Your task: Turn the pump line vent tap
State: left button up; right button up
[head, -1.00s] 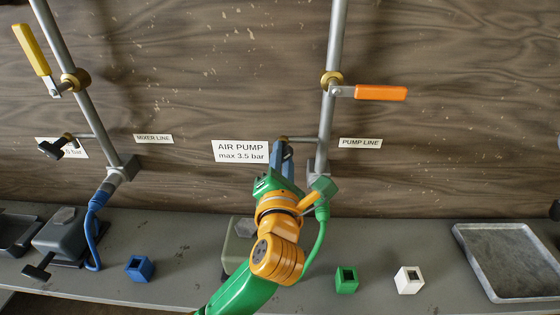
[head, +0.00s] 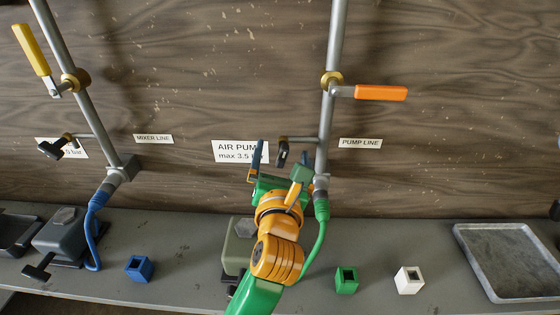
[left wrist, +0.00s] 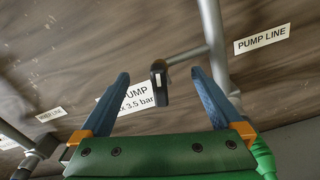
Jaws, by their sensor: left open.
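The pump line vent tap is a small tap with a black handle (head: 283,157), on a short side branch left of the grey pump line pipe. Its handle hangs down in the head view. In the left wrist view the black handle (left wrist: 158,80) shows between the fingertips, with a gap on both sides. My left gripper (head: 279,157) is open, with one blue finger left of the handle. The other finger is hard to make out in the head view. Both blue fingers of the gripper (left wrist: 160,80) show in the left wrist view. My right gripper is not in view.
An orange lever (head: 380,93) sits higher on the pump line pipe (head: 332,50). A green hose (head: 321,230) hangs close right of my gripper. The AIR PUMP label (head: 232,149) is behind it. Green (head: 346,284) and white (head: 409,284) blocks and a tray (head: 510,297) stand right.

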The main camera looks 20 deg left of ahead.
aim_at(282, 160)
pick_arm(q)
jog(key=shift+s, duration=0.1)
jog(key=v, duration=0.7)
jog(key=shift+r, duration=0.1)
dwell(0.5)
